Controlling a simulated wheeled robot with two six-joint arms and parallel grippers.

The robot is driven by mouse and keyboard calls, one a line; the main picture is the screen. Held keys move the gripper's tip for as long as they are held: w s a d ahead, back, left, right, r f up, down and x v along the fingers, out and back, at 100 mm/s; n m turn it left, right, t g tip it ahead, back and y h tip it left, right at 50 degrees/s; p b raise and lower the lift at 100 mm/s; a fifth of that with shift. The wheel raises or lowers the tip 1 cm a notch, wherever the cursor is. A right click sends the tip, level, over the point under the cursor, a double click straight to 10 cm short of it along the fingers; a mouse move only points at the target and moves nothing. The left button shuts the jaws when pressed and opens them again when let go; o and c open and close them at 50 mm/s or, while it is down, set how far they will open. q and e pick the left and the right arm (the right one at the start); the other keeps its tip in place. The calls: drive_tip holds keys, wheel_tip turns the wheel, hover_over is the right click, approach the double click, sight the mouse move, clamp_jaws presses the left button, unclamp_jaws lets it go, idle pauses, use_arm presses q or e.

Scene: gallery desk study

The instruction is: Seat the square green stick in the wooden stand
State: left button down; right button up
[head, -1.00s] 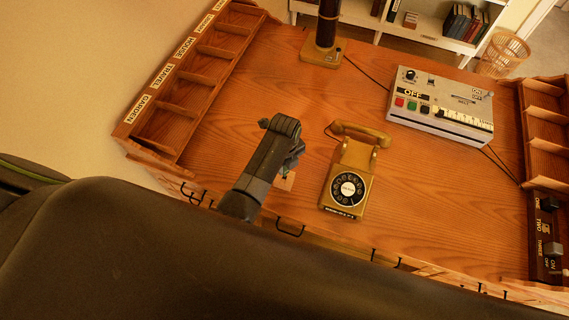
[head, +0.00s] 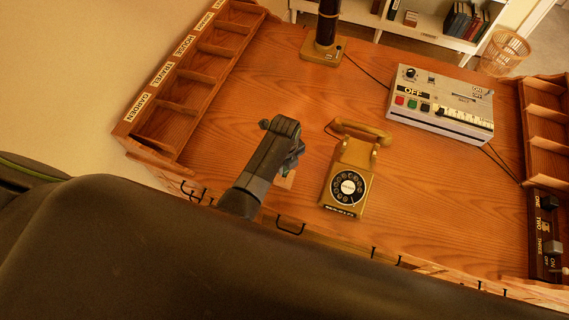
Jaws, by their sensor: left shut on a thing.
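My left gripper (head: 294,160) is over the front part of the desk, left of the telephone, pointing down. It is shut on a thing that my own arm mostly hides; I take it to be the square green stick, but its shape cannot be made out. A small light wooden block, which looks like the stand (head: 287,182), shows just below and beside the gripper, partly covered by the arm. I cannot tell whether the held thing touches the stand. My right gripper is out of view.
A yellow rotary telephone (head: 348,172) stands close to the right of my gripper. A grey control box (head: 440,105) and a dark column on a base (head: 323,50) are farther back. Labelled pigeonholes (head: 190,85) line the left edge. The desk between them is clear.

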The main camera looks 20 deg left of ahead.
use_arm(q)
drive_tip(key=shift+f+b, duration=0.45)
drive_tip(key=shift+f, duration=0.65)
drive_tip(key=shift+f, duration=0.1)
drive_tip(key=c, duration=1.2)
unclamp_jaws()
